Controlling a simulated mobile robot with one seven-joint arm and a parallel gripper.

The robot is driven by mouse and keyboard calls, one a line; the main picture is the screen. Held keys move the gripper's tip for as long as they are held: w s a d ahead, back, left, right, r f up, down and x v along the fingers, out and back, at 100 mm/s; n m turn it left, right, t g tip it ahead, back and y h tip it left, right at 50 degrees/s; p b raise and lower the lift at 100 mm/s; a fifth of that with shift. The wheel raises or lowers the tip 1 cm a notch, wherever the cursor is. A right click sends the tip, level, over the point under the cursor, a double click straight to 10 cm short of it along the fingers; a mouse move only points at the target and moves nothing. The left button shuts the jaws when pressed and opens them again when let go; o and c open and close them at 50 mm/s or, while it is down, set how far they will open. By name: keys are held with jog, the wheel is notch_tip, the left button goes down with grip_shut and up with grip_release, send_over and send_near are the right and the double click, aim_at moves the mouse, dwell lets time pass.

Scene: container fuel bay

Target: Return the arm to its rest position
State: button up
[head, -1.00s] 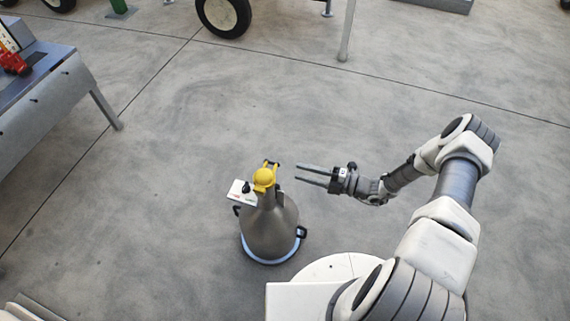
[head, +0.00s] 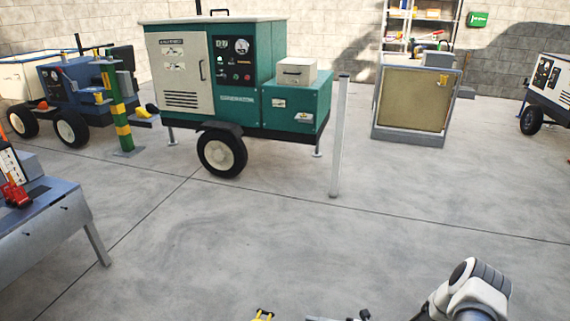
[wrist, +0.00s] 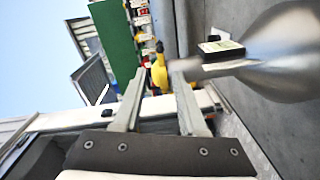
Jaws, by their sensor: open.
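My gripper shows in the wrist view (wrist: 157,80) with its two grey fingers apart and nothing clearly held. In the head view only a sliver of it and part of my arm show at the bottom edge. A grey metal flask (wrist: 285,55) lies to the right in the wrist view, its neck pointing left. A yellow part (wrist: 160,70), seemingly the flask's top, shows beyond the fingertips; I cannot tell the gap. In the head view only the tip of the yellow top (head: 262,315) shows at the bottom edge, left of the gripper. The flask's body is out of that view.
A green generator trailer (head: 235,90) stands at the back, with a grey post (head: 340,140) at its right. A grey bench (head: 45,228) is at the left and a tan-fronted cabinet (head: 412,98) at the back right. The middle floor (head: 250,235) is clear.

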jog(key=s+r+n+g+h, duration=0.2)
jog(key=r+n+g+h, duration=0.2)
jog(key=r+n, duration=0.85)
jog(key=s+r+n+g+h, duration=0.2)
jog(key=r+n+g+h, duration=0.25)
jog(key=r+n, duration=0.75)
jog(key=s+d+r+n+t+h, duration=0.3)
jog(key=s+r+n+t+h, duration=0.5)
jog(key=s+r+n, duration=0.95)
notch_tip(320, 180, up, 24)
jog(key=w+p, duration=0.2)
jog(key=p, duration=2)
jog(key=shift+d+r+n, duration=0.15)
jog(key=shift+r+n, duration=0.1)
jog(key=shift+n, duration=0.05)
